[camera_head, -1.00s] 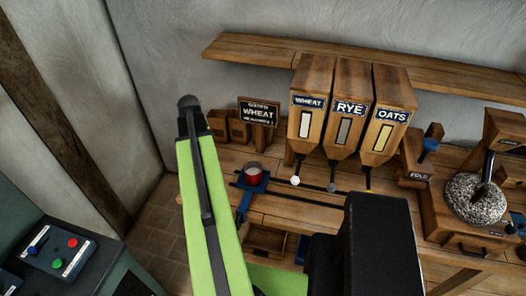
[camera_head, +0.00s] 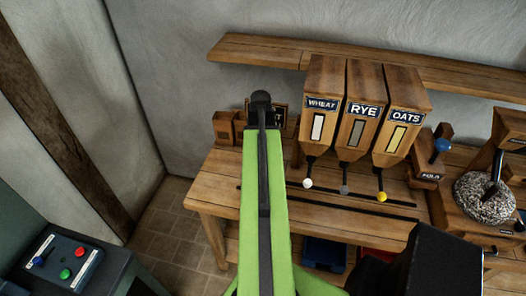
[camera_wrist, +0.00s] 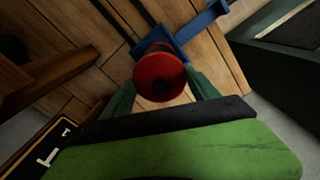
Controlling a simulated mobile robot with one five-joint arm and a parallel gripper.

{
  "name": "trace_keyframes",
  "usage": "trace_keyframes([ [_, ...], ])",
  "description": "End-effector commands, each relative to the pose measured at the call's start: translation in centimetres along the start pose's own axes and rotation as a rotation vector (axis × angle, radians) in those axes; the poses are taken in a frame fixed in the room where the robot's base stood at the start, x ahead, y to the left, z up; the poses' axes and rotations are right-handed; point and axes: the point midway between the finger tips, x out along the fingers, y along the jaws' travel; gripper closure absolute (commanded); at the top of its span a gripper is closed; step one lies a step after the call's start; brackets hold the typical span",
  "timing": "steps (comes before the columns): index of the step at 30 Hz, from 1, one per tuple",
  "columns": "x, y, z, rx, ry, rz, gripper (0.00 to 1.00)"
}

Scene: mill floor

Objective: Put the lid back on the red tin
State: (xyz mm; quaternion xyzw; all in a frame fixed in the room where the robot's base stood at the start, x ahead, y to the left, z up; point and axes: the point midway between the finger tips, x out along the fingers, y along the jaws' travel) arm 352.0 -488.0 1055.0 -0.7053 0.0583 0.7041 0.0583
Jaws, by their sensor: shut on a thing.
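In the wrist view, my gripper (camera_wrist: 161,88) has its two green fingers on either side of a round red piece with a darker middle. It looks like the red lid (camera_wrist: 160,74), and the fingers are shut on it. A blue holder (camera_wrist: 196,29) lies just beyond it over the wooden bench. I cannot make out the red tin apart from the lid; the lid may cover it in this view. In the head view my raised green arm hides the tin, the holder and my gripper.
A millstone (camera_head: 484,200) stands at the right. A control box (camera_head: 62,262) is at the lower left. Bare floor lies left of the bench.

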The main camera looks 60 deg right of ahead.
Motion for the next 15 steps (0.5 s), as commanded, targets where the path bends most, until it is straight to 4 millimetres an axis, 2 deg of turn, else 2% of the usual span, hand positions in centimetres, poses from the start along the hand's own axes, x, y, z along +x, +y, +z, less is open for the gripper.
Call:
trace_keyframes([
  [8,1.6,-0.1,-0.1,-0.002,0.000,0.000,0.70],
  [15,4.5,-0.1,-0.2,-0.003,0.000,0.000,0.70],
])
